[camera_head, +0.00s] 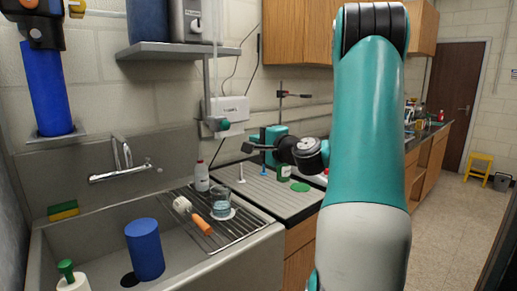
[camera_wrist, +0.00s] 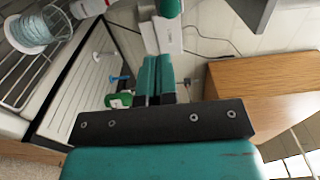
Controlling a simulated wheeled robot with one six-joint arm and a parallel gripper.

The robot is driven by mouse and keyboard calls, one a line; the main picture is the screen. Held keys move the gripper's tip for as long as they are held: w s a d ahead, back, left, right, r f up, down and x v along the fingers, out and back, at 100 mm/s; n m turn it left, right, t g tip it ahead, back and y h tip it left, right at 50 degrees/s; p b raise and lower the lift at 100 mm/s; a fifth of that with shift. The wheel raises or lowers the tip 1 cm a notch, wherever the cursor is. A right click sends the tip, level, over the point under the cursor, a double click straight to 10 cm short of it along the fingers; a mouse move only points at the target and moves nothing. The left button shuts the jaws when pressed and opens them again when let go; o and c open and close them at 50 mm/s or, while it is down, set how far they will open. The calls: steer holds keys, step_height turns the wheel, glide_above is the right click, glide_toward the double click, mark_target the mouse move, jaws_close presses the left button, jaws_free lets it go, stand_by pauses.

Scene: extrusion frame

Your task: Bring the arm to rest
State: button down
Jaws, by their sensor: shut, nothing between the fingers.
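My gripper (camera_wrist: 156,66) shows in the wrist view as two teal fingers beyond a dark bolted bar. The fingers lie together, shut, with nothing between them. They appear over the grey ribbed drainboard (camera_wrist: 75,85) and point towards the wall with the white box (camera_wrist: 168,36). In the head view my large teal and white arm link fills the right of centre. My dark wrist joints show to its left, above the drainboard. The fingers are hard to make out there.
A blue cylinder (camera_head: 145,250) stands in the basin. A white bottle (camera_head: 202,177) and a green-labelled bottle (camera_head: 284,165) stand behind. Wooden cabinets (camera_head: 297,30) hang above. Open floor lies right.

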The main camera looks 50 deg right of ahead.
steer(key=shift+s, duration=0.15)
stand_by(0.5)
steer(key=w+a+f+n+g+y, duration=0.25)
steer(key=a+n+y, duration=0.4)
steer(key=a, duration=0.75)
steer(key=w+a+f+n+g+y, duration=0.1)
steer(key=a+n+g+y, duration=0.5)
steer(key=a, duration=0.8)
steer(key=s+a+f+n+g, duration=0.35)
steer(key=s+a+n, duration=0.4)
steer(key=a, duration=0.25)
steer(key=s+a+n+g+h, duration=0.2)
steer(key=s+n, duration=0.2)
steer(key=s, duration=0.2)
steer(key=s+a+f+n+g+h, duration=0.1)
steer(key=s+a+n+g+h, duration=0.1)
steer(key=s, duration=0.5)
steer(key=shift+s+a+n+g, duration=0.15)
steer(key=shift+a+n+g, duration=0.15)
steer(key=shift+n+g, duration=0.55)
